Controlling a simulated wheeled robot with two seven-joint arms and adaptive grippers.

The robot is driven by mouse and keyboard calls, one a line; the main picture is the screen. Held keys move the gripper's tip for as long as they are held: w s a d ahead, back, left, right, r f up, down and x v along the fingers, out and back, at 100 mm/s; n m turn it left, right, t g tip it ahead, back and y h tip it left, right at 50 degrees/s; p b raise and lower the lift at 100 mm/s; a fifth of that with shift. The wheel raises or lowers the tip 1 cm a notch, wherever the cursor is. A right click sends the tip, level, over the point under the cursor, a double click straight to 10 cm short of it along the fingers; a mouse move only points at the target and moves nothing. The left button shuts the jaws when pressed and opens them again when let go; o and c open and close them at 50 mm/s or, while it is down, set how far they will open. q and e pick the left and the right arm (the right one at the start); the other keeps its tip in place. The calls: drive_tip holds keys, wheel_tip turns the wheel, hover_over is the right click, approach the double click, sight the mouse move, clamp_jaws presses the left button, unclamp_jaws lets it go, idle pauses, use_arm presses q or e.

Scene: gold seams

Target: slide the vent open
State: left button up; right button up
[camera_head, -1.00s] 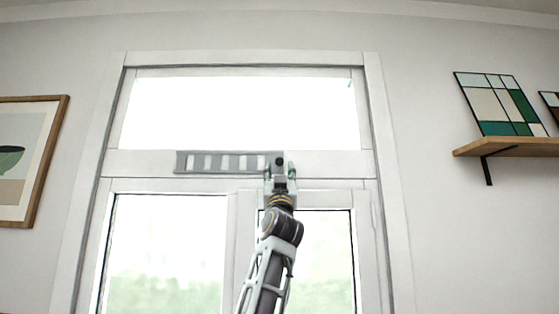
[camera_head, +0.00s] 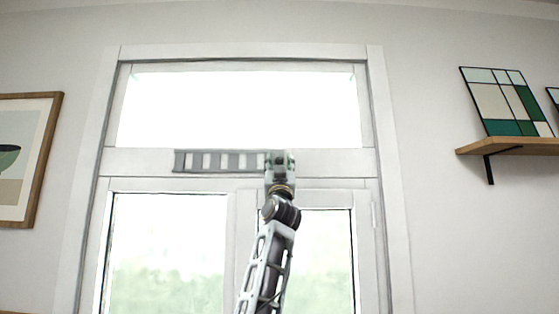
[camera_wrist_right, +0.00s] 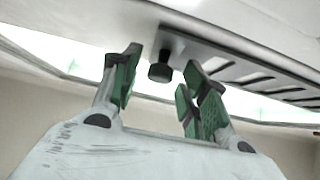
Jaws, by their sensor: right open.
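The vent (camera_head: 218,161) is a grey slotted strip on the window frame's crossbar, with light slots between grey bars. In the right wrist view the vent (camera_wrist_right: 235,62) runs from the upper middle to the right, with dark slots. My right gripper (camera_head: 280,158) is at the vent's right end in the head view and hides that end. In the wrist view my right gripper (camera_wrist_right: 158,85) is open, its green-padded fingers on either side of the knob, with gaps showing. My left gripper is not in view.
A bright upper pane (camera_head: 240,108) is above the vent, and casement windows (camera_head: 168,250) are below. A wooden shelf (camera_head: 510,146) with a patterned panel (camera_head: 505,102) is at the right. A framed picture (camera_head: 45,160) hangs at the left.

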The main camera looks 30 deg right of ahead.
drive_tip(key=shift+w+d+r, duration=0.15)
drive_tip(key=shift+r, duration=0.05)
idle(0.3)
clamp_jaws()
